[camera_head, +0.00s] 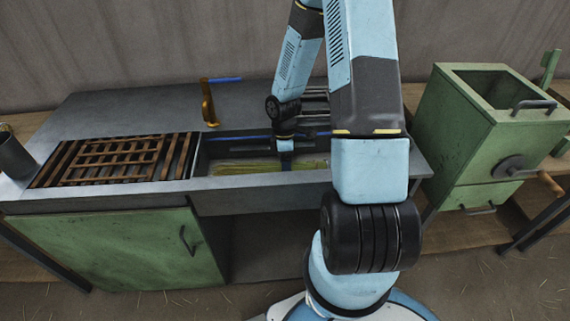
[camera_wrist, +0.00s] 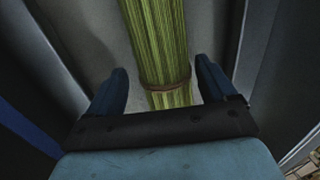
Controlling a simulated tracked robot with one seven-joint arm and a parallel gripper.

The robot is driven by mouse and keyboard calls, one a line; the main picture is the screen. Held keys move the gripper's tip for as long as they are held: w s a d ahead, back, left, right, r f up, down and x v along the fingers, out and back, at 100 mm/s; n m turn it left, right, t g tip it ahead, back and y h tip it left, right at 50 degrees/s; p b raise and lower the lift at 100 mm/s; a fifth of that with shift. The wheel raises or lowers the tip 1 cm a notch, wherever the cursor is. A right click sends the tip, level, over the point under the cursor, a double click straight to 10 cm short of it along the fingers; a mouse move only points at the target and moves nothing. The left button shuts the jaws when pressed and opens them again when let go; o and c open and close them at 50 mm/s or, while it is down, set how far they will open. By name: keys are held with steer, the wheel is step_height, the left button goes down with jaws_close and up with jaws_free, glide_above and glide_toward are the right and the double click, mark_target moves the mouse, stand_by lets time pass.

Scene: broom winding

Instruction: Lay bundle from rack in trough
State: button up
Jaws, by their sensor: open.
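The bundle (camera_wrist: 157,45) is a long sheaf of green-yellow stalks with a brown tie around it. It lies on the floor of the grey trough (camera_wrist: 205,40); in the head view the bundle (camera_head: 245,168) lies lengthwise in the sunken trough (camera_head: 203,160). My gripper (camera_wrist: 160,92) is open, with one dark blue finger on each side of the bundle near the tie and a gap on both sides. In the head view my arm hides part of the trough and the bundle's right part. The slatted wooden rack (camera_head: 118,158) left of the trough holds no bundle.
A brass tap (camera_head: 209,103) with a blue handle stands behind the trough. A green box machine with a crank (camera_head: 470,130) stands at right. A grey metal cup (camera_head: 14,156) is at the far left. The grey counter behind the rack is clear.

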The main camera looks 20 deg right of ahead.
steer(key=shift+r, duration=0.1)
step_height(320, 180, up, 13)
steer(key=w, duration=0.2)
steer(key=shift+w+d, duration=0.35)
steer(key=shift+d, duration=0.05)
